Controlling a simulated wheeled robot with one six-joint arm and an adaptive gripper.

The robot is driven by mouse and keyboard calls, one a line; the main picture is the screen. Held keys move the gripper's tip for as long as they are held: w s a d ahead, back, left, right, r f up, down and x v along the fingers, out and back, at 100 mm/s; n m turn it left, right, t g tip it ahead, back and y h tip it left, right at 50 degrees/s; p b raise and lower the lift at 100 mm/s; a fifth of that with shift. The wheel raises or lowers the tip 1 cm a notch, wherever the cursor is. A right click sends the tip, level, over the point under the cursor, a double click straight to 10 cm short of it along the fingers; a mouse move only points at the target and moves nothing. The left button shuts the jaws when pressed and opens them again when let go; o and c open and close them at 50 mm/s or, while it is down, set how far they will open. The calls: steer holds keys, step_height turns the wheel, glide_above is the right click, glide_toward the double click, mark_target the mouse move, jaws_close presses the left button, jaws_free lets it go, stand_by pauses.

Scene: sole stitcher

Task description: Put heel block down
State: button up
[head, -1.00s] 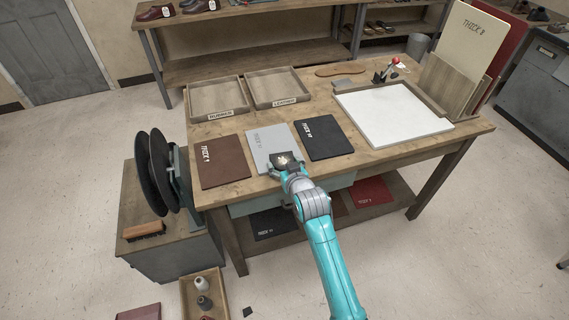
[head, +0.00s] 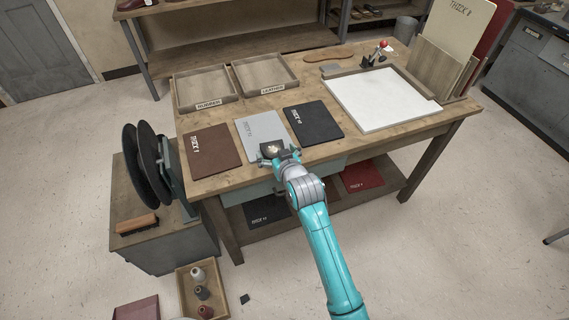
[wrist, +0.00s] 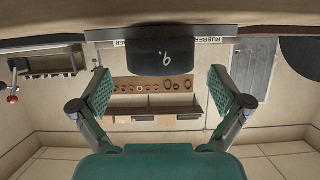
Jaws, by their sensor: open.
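The heel block (wrist: 163,57) shows in the wrist view as a dark, curved-edged block with a pale numeral on its face. That view is upside down. The block appears to rest on the grey sheet (head: 256,128) at the front of the workbench. My gripper (wrist: 160,85) is open, with one green-padded finger to each side of the block and gaps between. In the head view my gripper (head: 278,152) is at the front edge of the grey sheet, and it partly hides what lies there.
A brown sheet (head: 213,150) lies left of the grey one and a black sheet (head: 316,123) right. Rubber (head: 205,92) and leather (head: 265,75) trays stand behind. A white board (head: 382,97) is at right. A disc machine (head: 150,165) stands left of the workbench.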

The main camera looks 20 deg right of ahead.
steer(key=v, duration=1.1)
steer(key=s+f, duration=0.4)
steer(key=s, duration=0.6)
steer(key=s+f, duration=0.4)
steer(key=s, duration=0.6)
steer(key=s+r, duration=0.3)
steer(key=s, duration=0.8)
steer(key=s+r+t, duration=0.1)
steer(key=s+r, duration=0.3)
steer(key=s, duration=0.7)
steer(key=shift+s+r, duration=0.2)
steer(key=shift+s, duration=0.05)
